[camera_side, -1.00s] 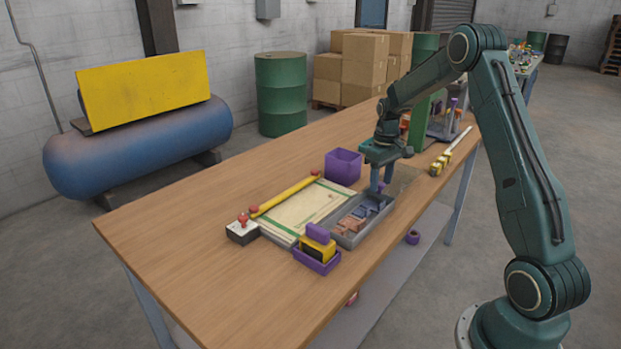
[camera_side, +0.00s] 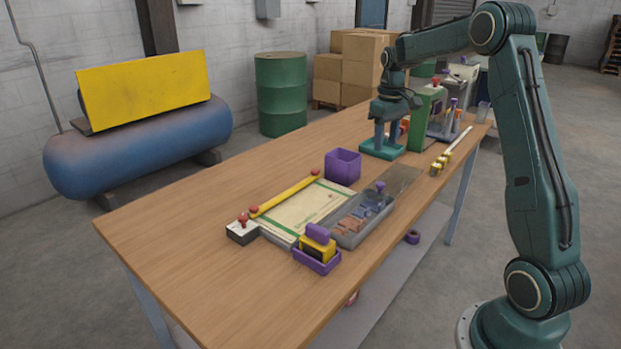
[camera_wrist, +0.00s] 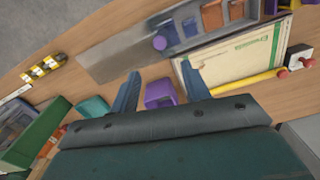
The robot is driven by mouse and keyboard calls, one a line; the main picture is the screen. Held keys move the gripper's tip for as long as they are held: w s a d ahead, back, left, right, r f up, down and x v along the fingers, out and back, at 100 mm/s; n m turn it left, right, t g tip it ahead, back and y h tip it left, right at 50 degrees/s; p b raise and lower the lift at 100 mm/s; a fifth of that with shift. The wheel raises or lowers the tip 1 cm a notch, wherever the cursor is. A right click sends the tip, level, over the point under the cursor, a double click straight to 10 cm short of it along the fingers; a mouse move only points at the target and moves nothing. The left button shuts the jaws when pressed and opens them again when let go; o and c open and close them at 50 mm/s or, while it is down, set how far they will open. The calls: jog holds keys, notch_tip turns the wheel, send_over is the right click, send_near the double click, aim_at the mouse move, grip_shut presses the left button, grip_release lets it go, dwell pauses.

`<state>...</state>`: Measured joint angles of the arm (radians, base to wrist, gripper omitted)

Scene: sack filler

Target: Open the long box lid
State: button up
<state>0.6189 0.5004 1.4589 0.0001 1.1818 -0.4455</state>
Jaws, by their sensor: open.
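The long grey box (camera_side: 350,239) lies on the table with reddish and blue pieces in its compartments. Its thin see-through lid (camera_side: 403,178) juts past the far right end, leaving the near compartments uncovered. The lid's purple knob (camera_side: 380,186) stands upright near that end. The wrist view shows the lid (camera_wrist: 115,55), the knob (camera_wrist: 159,42) and the box's compartments at the top. My gripper (camera_side: 386,143) is beyond the box, apart from the knob. In the wrist view its fingers (camera_wrist: 160,80) are spread and empty.
A purple bin (camera_side: 343,167) stands left of the box. A teal item (camera_side: 380,151) and a green upright block (camera_side: 420,125) are close to my gripper. A sack sheet (camera_side: 300,208) with a yellow bar lies left of the box. The table's near left is clear.

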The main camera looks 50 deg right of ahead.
jog(key=shift+r, duration=0.75)
jog(key=s+a+r+t, duration=0.1)
jog(key=s+a+r, duration=0.2)
jog(key=a, duration=0.3)
jog(key=s+a+r+n+t, duration=0.1)
jog(key=s+a+r, duration=0.2)
jog(key=a, duration=0.4)
jog(key=s+a+r+t, duration=0.1)
jog(key=s+a+r, duration=0.2)
jog(key=a, duration=0.3)
jog(key=s+a+f+n+t, duration=0.1)
jog(key=s+a+f+t, duration=0.1)
jog(key=s+a, duration=0.8)
jog(key=s+f, duration=0.1)
jog(key=s, duration=0.3)
jog(key=shift+f+t, duration=0.3)
jog(key=shift+f, duration=0.05)
